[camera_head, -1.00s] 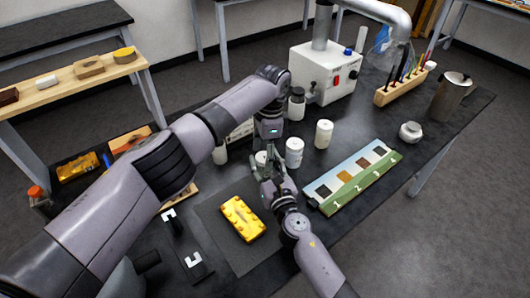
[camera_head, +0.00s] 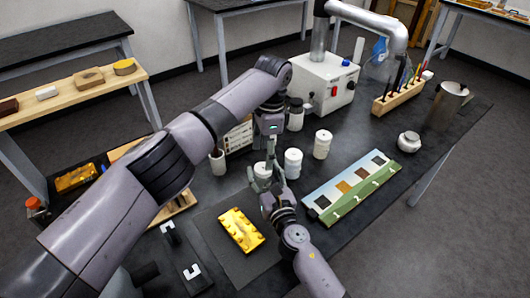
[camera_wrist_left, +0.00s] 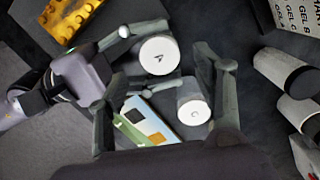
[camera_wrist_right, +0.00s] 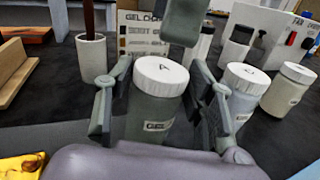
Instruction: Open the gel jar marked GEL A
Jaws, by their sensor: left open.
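The jar marked A (camera_wrist_right: 150,108), a grey-green body with a white ribbed lid, stands upright on the dark bench; its front label is partly legible as GEL. Its lid, lettered A, shows in the left wrist view (camera_wrist_left: 158,55). My right gripper (camera_wrist_right: 160,90) has one finger on each side of this jar; whether the fingers press on it is unclear. My left gripper (camera_head: 269,148) is open and empty above the jar, pointing down. In the left wrist view its fingers (camera_wrist_left: 160,95) are spread wide, with the lid seen beyond them.
Two more white-lidded jars (camera_head: 293,163) (camera_head: 322,144) stand close to the right. A numbered sample board (camera_head: 350,186) lies further right. A gilt yellow block (camera_head: 240,230) lies on a dark mat in front. A label card (camera_head: 238,137) and a white machine (camera_head: 325,85) stand behind.

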